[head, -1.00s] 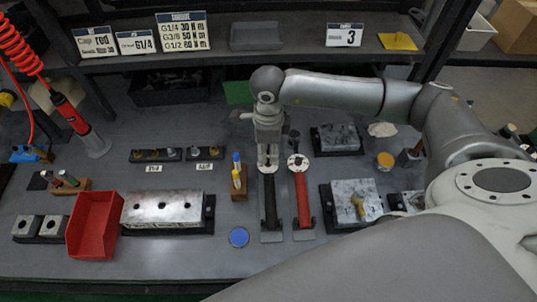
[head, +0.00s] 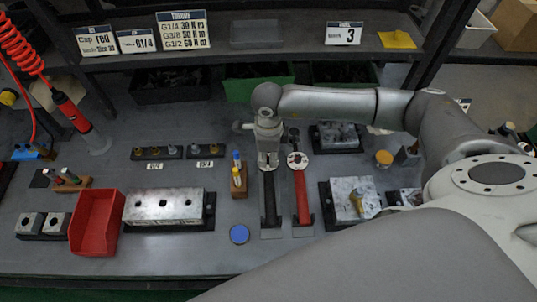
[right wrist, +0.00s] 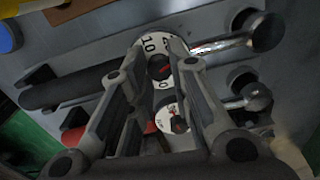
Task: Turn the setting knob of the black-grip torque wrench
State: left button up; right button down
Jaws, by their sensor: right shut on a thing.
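The black-grip torque wrench lies on the bench, its black grip (head: 270,200) toward the front edge; the grip also shows in the right wrist view (right wrist: 65,92). Its setting knob sits on a white numbered dial (right wrist: 150,45) with a red mark. My right gripper (head: 268,164) points down over this dial. In the right wrist view its fingers (right wrist: 160,70) are closed on the knob, which they partly hide. The red-grip torque wrench (head: 302,200) lies close beside it on the right, with its own white dial (right wrist: 170,118). My left gripper is not in view.
A wooden holder with small bottles (head: 239,180) stands just left of the black-grip wrench. A blue disc (head: 239,234), a metal block with holes (head: 164,206) and a red bin (head: 95,222) are further left. A valve block (head: 354,197) sits right of the wrenches.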

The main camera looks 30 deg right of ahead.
jog(key=shift+f+m+b, duration=0.2)
jog(key=shift+m+b, duration=0.7)
jog(key=shift+m, duration=0.2)
jog(key=shift+r+m+b, duration=0.2)
jog(key=shift+m+b, duration=0.3)
jog(key=shift+m, duration=0.6)
jog(key=c, duration=1.6)
grip_release()
